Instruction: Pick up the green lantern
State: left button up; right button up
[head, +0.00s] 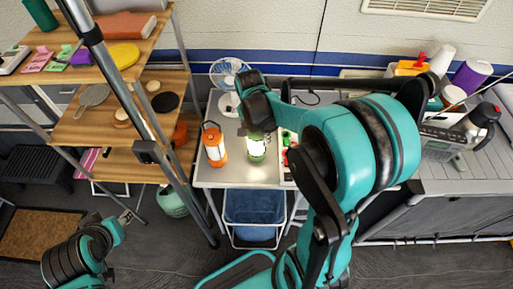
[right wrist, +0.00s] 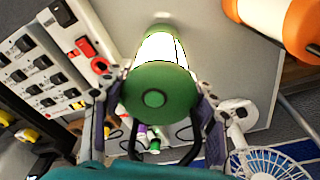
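The green lantern (head: 256,147) stands upright and lit on the grey table, beside an orange lantern (head: 215,147). My right gripper (head: 258,122) comes down over it from above. In the right wrist view the lantern's round green top (right wrist: 158,92) lies between the two spread fingers (right wrist: 153,110), one on each side. The fingers look open around it; firm contact on both sides does not show. The arm hides part of the gripper in the head view. My left gripper (head: 126,216) is low at the left, away from the table; its finger opening is too small to judge.
A power strip (right wrist: 70,50) lies close beside the green lantern. A fan (head: 229,85) stands behind the lanterns. Wooden shelves (head: 120,75) with metal poles rise at the left. A blue bin (head: 252,207) sits below the table.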

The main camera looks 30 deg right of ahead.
grip_shut()
notch_tip(320, 180, up, 4)
jog(key=shift+r+p, duration=0.25)
jog(key=shift+p, duration=0.9)
jog(key=s+d+r+p, duration=0.3)
jog(key=s+d+r, duration=0.2)
jog(key=d, duration=0.5)
jog(key=shift+s+d+r, duration=0.15)
jog(key=shift+d+r, duration=0.05)
jog(key=shift+r, duration=0.55)
